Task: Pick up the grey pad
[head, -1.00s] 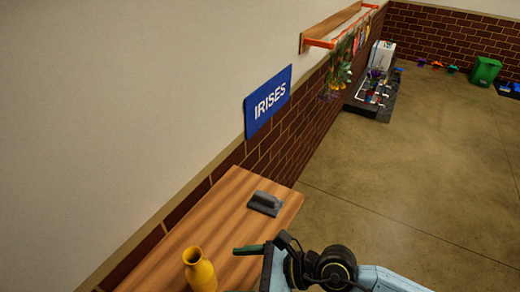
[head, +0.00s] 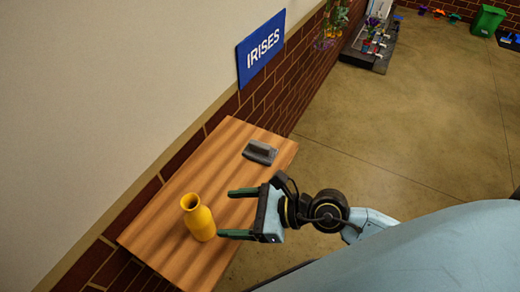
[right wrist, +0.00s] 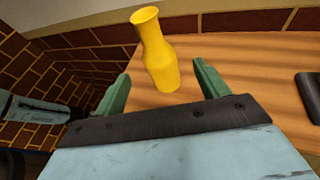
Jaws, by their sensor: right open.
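The grey pad (head: 260,152) lies on the wooden table (head: 228,150), near its far right corner. It has a raised grey grip on top. In the right wrist view a dark part of the pad (right wrist: 308,92) shows at the right edge. My right gripper (head: 236,213) is open and empty over the table's right edge. Its green fingers point left, and the pad is beyond it, farther up the picture. In the right wrist view the gripper (right wrist: 160,88) has the yellow vase ahead, between the lines of its fingers. My left gripper is not in view.
A yellow vase (head: 199,219) stands upright on the table, just left of my right gripper's fingertips. A blue IRISES sign (head: 261,48) hangs on the wall behind the table. Open floor (head: 400,140) lies to the right. A green bin (head: 487,21) stands far off.

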